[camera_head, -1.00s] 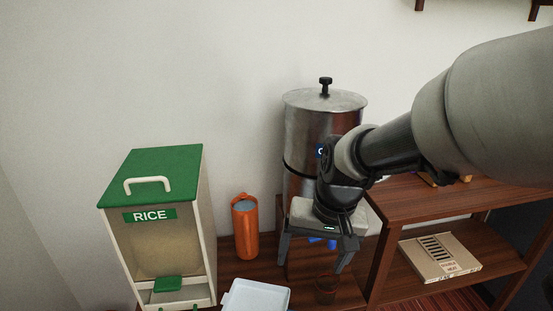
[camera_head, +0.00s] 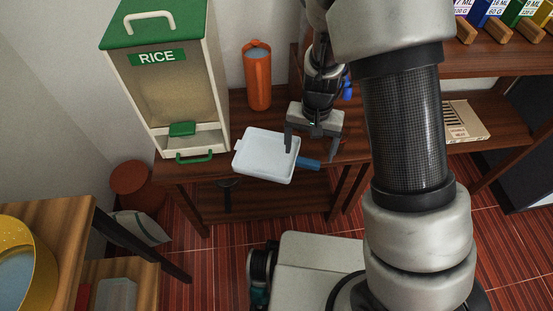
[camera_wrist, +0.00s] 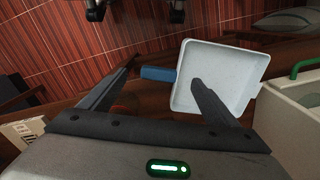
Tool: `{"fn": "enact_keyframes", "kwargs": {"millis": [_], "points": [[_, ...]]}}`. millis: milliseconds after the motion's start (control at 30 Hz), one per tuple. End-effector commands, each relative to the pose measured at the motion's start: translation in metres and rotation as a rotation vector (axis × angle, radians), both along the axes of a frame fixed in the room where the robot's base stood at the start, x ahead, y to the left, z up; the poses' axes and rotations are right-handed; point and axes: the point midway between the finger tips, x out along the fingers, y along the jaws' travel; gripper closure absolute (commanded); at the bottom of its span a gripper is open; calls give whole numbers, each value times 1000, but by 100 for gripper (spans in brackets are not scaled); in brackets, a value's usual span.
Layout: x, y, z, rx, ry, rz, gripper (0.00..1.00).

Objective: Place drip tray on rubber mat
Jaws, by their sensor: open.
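A pale, shallow, square tray (camera_head: 262,154), which looks like the drip tray, lies at the front edge of the dark wooden table. A blue piece (camera_head: 309,164) sticks out from its right side. My gripper (camera_head: 309,155) is open and empty, pointing down over the tray's right end. In the wrist view, the tray (camera_wrist: 232,72) shows behind one finger of my gripper (camera_wrist: 163,76), and the blue piece (camera_wrist: 158,73) appears between the fingers. I cannot tell whether a finger touches the tray. I cannot make out a rubber mat.
The rice dispenser (camera_head: 158,85) stands left of the tray, and an orange pitcher (camera_head: 257,80) stands behind it. My arm hides much of the right side. A shelf with a flat box (camera_head: 465,122) is at right. A yellow pot (camera_head: 18,262) stands at lower left.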

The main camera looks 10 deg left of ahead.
Motion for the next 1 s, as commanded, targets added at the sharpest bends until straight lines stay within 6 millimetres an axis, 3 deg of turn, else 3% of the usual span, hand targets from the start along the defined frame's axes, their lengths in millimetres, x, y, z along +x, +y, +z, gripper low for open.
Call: {"fn": "enact_keyframes", "kwargs": {"millis": [67, 367, 600, 867, 1000], "points": [[0, -1, -13, 0, 1, -2, 17], [1, 0, -31, 0, 0, 0, 17], [3, 0, -67, 0, 1, 0, 17], [4, 0, -71, 1, -1, 0, 17], [4, 0, -71, 1, -1, 0, 36]]}}
